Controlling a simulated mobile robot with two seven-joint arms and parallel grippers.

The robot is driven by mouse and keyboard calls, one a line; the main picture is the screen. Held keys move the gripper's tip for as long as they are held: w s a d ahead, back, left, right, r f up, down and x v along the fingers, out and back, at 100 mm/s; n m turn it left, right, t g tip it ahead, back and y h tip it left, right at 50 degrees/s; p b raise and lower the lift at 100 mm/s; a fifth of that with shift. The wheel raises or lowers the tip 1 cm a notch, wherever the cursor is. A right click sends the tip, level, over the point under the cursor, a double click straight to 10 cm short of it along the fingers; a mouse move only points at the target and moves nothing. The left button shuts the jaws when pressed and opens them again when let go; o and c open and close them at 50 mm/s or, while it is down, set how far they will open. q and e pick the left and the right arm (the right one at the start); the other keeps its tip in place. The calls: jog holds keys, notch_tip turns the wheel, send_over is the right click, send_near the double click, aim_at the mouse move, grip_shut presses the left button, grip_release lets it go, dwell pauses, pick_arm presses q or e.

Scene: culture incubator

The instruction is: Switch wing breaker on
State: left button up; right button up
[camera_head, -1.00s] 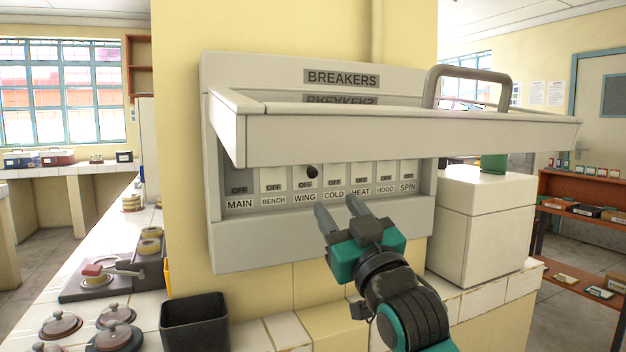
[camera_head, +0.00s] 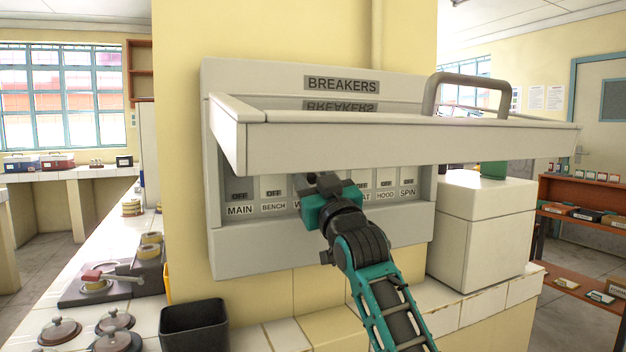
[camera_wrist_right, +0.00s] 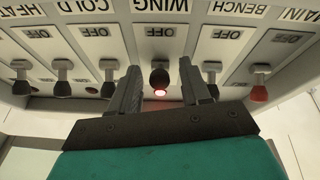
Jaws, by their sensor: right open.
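The breaker panel (camera_head: 222,240) hangs on the yellow wall, with its lid (camera_head: 400,142) raised and jutting out. The wing breaker (camera_wrist_right: 160,78) has a dark knob and sits under the upside-down WING label in the right wrist view. Its plate reads OFF, and a small red glow shows at the knob's end. My right gripper (camera_wrist_right: 159,68) is open, with one finger on each side of this knob; I cannot tell if either touches it. In the head view my right gripper (camera_head: 322,185) covers most of the WING and COLD positions. My left gripper is out of view.
The lid overhangs my right gripper. A black bin (camera_head: 194,328) and a white box (camera_head: 480,235) stand either side below.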

jog(key=shift+c, duration=0.3)
jog(key=shift+c, duration=1.4)
grip_shut()
